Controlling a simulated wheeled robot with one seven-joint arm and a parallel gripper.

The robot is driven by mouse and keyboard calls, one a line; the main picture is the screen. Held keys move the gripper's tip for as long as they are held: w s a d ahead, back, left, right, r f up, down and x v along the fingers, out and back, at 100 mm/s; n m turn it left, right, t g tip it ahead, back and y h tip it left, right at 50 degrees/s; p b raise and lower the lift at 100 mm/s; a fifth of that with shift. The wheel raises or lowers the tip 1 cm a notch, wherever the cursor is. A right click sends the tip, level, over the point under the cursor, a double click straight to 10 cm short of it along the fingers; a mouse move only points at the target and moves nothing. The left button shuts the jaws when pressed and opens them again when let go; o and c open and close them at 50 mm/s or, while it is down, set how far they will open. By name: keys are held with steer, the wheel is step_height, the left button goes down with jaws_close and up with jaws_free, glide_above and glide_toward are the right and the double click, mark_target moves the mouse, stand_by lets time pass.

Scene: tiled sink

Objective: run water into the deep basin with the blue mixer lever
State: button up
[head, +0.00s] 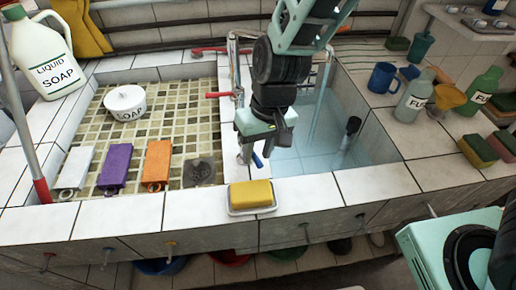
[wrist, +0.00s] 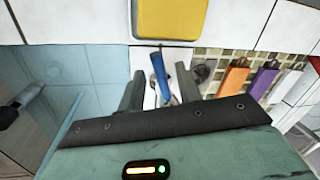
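The blue mixer lever (head: 257,160) stands at the divider between the two basins, near the front rim. In the wrist view the blue lever (wrist: 159,72) shows in the gap between my fingers, apart from both. My gripper (head: 263,147) points down over the divider and is open; its fingers (wrist: 160,86) show in the wrist view on either side of the lever. The deep basin (head: 360,158) is right of the divider, with a bluish inside. A pale vertical streak (head: 319,105) shows in it; I cannot tell whether it is water or a pipe.
A yellow sponge in a dish (head: 251,196) sits on the front rim close to my gripper. A red lever (head: 217,95) is farther back on the divider. The shallow tiled basin (head: 180,110) holds a soap bowl (head: 125,102). Mugs and bottles stand on the right counter.

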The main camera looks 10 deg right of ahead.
jaws_close()
steer(key=shift+w+d, duration=0.1)
steer(key=shift+d, duration=0.05)
steer(key=n, duration=0.1)
steer(key=w+d+n, duration=0.1)
steer(key=n, duration=0.2)
steer(key=shift+w+d+n+g, duration=0.2)
steer(key=shift+d+n+g, duration=0.1)
steer(key=shift+d, duration=0.1)
steer(key=shift+w+d+n+g+h+p, duration=0.1)
steer(key=shift+w+d+n+h+p, duration=0.25)
steer(key=shift+n, duration=0.6)
steer(key=shift+w+d+n+g+h+p, duration=0.1)
steer(key=shift+w+n+p, duration=0.35)
steer(key=shift+n, duration=0.45)
steer(key=shift+w+d+n+g+h+p, duration=0.15)
steer(key=shift+w+d+n+p, duration=0.2)
steer(key=shift+n, duration=0.6)
steer(key=shift+w+a, duration=0.1)
steer(key=shift+w, duration=0.05)
